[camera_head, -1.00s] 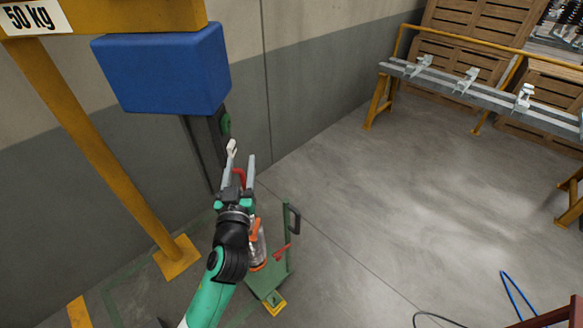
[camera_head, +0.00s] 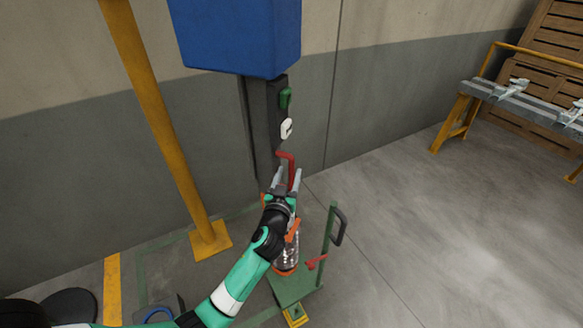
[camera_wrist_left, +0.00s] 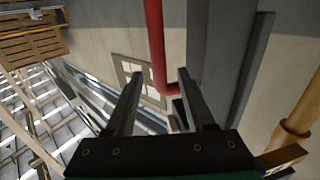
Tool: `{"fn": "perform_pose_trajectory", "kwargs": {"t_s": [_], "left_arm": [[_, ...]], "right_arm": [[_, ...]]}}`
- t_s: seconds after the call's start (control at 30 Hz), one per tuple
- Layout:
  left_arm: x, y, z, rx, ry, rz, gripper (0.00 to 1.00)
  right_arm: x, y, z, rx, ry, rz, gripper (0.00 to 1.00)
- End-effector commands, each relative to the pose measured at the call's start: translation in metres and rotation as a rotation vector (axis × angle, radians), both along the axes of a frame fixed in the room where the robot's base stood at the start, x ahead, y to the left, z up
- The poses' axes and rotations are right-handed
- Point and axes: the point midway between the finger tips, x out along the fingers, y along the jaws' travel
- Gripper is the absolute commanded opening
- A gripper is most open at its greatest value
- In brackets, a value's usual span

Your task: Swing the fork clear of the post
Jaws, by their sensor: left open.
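The dark grey post (camera_head: 266,120) stands below a blue box against the wall; a dark upright also fills the right of the left wrist view (camera_wrist_left: 228,55). A red bent bar (camera_head: 291,163), perhaps the fork, stands beside the post. In the left wrist view the red bar (camera_wrist_left: 154,40) comes down from the top and bends right near my fingertips. My left gripper (camera_head: 287,174) is open, its fingers pointing up at the red bar. The bar appears between the fingertips in the wrist view (camera_wrist_left: 159,76); contact cannot be told. My right gripper is out of view.
The blue box (camera_head: 235,38) overhangs the post. Green (camera_head: 286,98) and white (camera_head: 286,128) handles sit on the post above the red bar. A yellow pole (camera_head: 160,120) stands left. A green trolley (camera_head: 292,290) is below my gripper.

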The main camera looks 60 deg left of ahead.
Motion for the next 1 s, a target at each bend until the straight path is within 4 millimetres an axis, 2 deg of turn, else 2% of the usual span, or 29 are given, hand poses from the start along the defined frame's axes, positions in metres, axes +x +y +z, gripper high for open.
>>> {"fn": "perform_pose_trajectory", "kwargs": {"t_s": [0.1, 0.2, 0.53, 0.57, 0.83, 1.0], "left_arm": [[0.014, 0.018, -0.001, -0.001, -0.001, 0.001, 0.55], [0.022, 0.027, -0.001, -0.001, -0.001, 0.001, 0.55], [0.026, 0.032, 0.000, -0.001, -0.001, -0.001, 0.55], [0.026, 0.032, 0.000, -0.001, -0.001, -0.001, 0.51], [0.026, 0.032, 0.000, 0.000, 0.000, -0.001, 0.02], [0.026, 0.032, 0.000, 0.000, 0.000, -0.001, 0.00]], "right_arm": [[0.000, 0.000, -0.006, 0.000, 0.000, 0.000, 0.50], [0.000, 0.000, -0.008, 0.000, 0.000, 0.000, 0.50], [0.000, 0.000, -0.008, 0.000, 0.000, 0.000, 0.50], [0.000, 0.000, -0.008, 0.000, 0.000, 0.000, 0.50], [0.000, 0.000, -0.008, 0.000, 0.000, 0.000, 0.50], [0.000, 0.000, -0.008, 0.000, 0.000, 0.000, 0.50]]}}
